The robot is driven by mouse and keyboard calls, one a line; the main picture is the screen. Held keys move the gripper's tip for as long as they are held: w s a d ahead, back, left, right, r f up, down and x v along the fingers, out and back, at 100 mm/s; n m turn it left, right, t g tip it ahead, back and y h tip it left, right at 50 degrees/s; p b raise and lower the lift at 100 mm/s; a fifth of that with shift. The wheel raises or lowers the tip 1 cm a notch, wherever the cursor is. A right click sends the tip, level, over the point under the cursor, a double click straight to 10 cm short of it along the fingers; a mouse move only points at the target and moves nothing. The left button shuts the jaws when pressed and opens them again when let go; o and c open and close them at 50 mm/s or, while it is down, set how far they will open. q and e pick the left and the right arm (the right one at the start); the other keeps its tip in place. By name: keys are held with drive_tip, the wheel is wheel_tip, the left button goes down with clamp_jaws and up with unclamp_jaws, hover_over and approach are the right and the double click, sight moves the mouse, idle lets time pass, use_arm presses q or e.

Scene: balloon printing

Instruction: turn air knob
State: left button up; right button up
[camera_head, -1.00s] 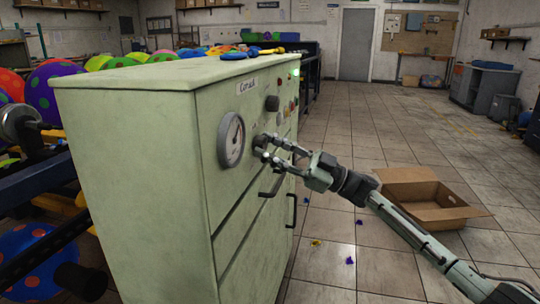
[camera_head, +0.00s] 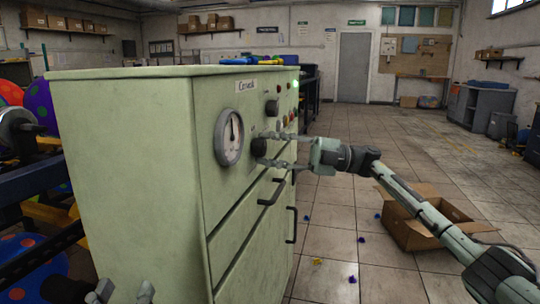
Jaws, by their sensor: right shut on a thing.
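The pale green cabinet (camera_head: 135,180) carries a round white gauge (camera_head: 230,136) and several dark knobs on its front. The air knob (camera_head: 259,146) is the dark knob just right of the gauge. My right gripper (camera_head: 264,150) reaches in from the right, with its fingers closed around this knob and partly covering it. The gauge needle points roughly upward. My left gripper (camera_head: 122,292) shows only at the bottom left edge, in front of the cabinet. Its fingertips stand apart with nothing seen between them; the rest is cut off.
Another dark knob (camera_head: 271,108) and small coloured buttons sit higher on the cabinet front. Dark drawer handles (camera_head: 272,192) stick out below the gripper. An open cardboard box (camera_head: 412,234) stands on the floor at right. Small coloured scraps lie on the tiles.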

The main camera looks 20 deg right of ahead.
drive_tip(key=shift+n+g+h, duration=0.3)
drive_tip(key=shift+n+h, duration=0.1)
drive_tip(key=shift+n, duration=0.6)
drive_tip(key=shift+r+n+h, duration=0.1)
drive_tip(key=shift+n+h, duration=0.3)
drive_tip(key=shift+n, duration=0.6)
use_arm(q)
drive_tip(key=shift+s+r+t, duration=0.3)
drive_tip(key=shift+r, duration=0.4)
use_arm(e)
drive_tip(key=shift+n+h, duration=0.3)
drive_tip(key=shift+n, duration=0.5)
use_arm(q)
drive_tip(key=shift+d, duration=0.1)
use_arm(e)
drive_tip(key=o, duration=1.2)
drive_tip(key=shift+c, duration=0.2)
drive_tip(key=shift+d, duration=0.15)
drive_tip(key=v, duration=1.1)
drive_tip(key=shift+d, duration=0.4)
